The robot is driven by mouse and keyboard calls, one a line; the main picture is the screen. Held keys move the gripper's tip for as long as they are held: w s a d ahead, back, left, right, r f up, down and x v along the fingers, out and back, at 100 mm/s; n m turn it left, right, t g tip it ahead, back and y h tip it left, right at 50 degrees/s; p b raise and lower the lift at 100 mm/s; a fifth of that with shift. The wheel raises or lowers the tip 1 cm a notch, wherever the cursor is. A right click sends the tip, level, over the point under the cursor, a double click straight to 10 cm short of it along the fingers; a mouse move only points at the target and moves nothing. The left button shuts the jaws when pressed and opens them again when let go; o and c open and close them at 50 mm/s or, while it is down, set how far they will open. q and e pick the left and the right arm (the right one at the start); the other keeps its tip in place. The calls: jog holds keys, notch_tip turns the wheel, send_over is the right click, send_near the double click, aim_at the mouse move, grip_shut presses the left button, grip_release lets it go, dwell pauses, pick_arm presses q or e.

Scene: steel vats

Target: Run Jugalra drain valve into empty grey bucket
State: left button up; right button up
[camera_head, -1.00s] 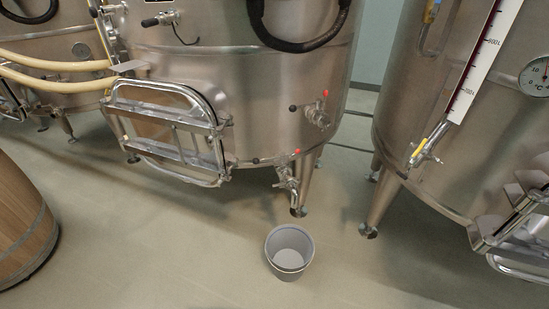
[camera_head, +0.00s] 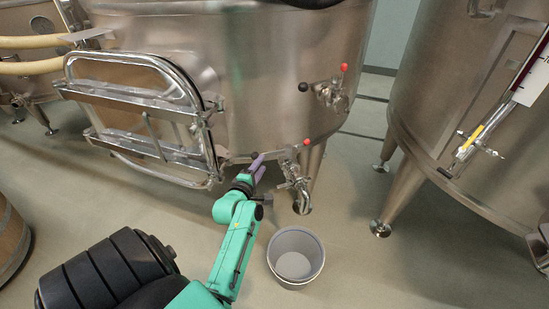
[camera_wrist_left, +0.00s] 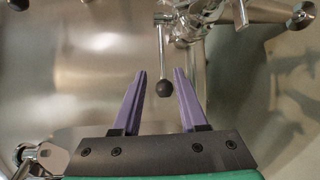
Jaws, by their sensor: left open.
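The steel vat (camera_head: 255,75) in the middle has a low drain valve (camera_head: 293,180) at its front, with a red knob (camera_head: 306,142) above it. No name can be read on the vat. The grey bucket (camera_head: 295,235) stands upright and empty on the floor below and just in front of the valve's outlet. My left gripper (camera_head: 259,165) is open just left of the valve. In the left wrist view, a lever with a black ball knob (camera_wrist_left: 164,88) hangs between the open purple fingers (camera_wrist_left: 159,72), with gaps on both sides. My right gripper is out of view.
Another valve (camera_head: 331,95) with red and black knobs sits higher on the same vat. A framed manway door (camera_head: 145,115) juts out at left. A second vat (camera_head: 440,110) stands at right and a wooden barrel (camera_head: 10,240) at left. The floor right of the bucket is clear.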

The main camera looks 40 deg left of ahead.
aim_at(269, 153)
pick_arm(q)
jog(key=b+x, duration=0.2)
jog(key=x, duration=0.1)
jog(key=b+x, duration=0.2)
jog(key=x, duration=0.1)
jog(key=b+x, duration=0.1)
jog(key=x, duration=0.2)
jog(key=shift+a+f+b, duration=0.15)
jog(key=shift+f+b, duration=0.2)
jog(key=shift+b, duration=0.05)
jog(key=shift+r, duration=0.15)
grip_shut()
dwell(0.5)
